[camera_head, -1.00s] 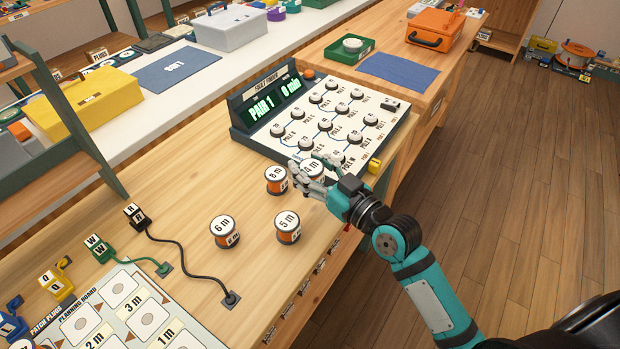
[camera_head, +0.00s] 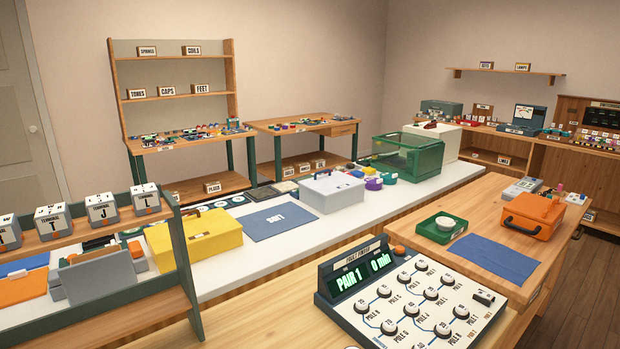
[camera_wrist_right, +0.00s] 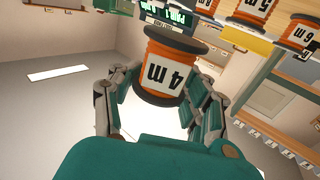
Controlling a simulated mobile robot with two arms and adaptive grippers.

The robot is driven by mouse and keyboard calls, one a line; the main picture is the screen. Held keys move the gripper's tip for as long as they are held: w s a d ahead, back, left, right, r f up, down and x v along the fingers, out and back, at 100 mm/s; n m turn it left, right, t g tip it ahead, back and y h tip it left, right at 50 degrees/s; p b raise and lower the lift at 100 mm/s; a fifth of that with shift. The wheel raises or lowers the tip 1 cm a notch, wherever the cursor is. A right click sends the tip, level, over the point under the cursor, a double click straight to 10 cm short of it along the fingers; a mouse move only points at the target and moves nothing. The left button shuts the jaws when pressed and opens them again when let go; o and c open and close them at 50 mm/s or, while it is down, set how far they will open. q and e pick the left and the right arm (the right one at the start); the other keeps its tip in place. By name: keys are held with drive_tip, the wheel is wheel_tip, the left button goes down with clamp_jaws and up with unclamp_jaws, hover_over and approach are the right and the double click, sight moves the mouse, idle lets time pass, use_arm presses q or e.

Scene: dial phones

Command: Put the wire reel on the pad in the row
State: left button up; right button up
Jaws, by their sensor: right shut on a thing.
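In the right wrist view my right gripper (camera_wrist_right: 160,82) is shut on an orange wire reel (camera_wrist_right: 165,58) with dark rims and a white label that reads "4 m" upside down. Its fingers lie on both sides of the reel. My left gripper is in no current view.
The fault finder panel (camera_head: 455,330) with several knobs stands at the front right of the head view; its display reads PAIR 1, 0 min. Behind it are an orange case (camera_head: 531,216), a green tray (camera_head: 425,232) and a blue cloth (camera_head: 490,257). A yellow box (camera_head: 195,238) stands left.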

drive_tip(key=shift+s+d+r+m+h, duration=0.1)
drive_tip(key=shift+s+d+m+h, duration=0.15)
drive_tip(key=shift+s, duration=0.3)
drive_tip(key=shift+s+d+r+m+h, duration=0.15)
drive_tip(key=shift+s+d+h, duration=0.15)
drive_tip(key=shift+s, duration=0.2)
drive_tip(key=w+a+n+y, duration=0.1)
drive_tip(key=w, duration=0.1)
drive_tip(key=w+a+y+b, duration=0.1)
drive_tip(key=w, duration=0.1)
drive_tip(key=w+a+n+y, duration=0.1)
drive_tip(key=w+y, duration=0.1)
drive_tip(key=w, duration=0.1)
drive_tip(key=shift+f+n, duration=0.2)
drive_tip(key=shift+n, duration=0.1)
drive_tip(key=w+y, duration=0.1)
drive_tip(key=w, duration=0.1)
drive_tip(key=w+r+n+g+y+b, duration=0.1)
drive_tip(key=w, duration=0.2)
drive_tip(key=w+a+r+n+y, duration=0.1)
drive_tip(key=w, duration=0.1)
drive_tip(key=shift+w+g+b, duration=0.15)
drive_tip(key=shift+g+b, duration=0.15)
wheel_tip(320, 180, down, 9)
drive_tip(key=shift+r+b, duration=0.1)
drive_tip(key=shift+b, duration=0.95)
drive_tip(key=shift+f, duration=0.4)
drive_tip(key=shift+c, duration=0.2)
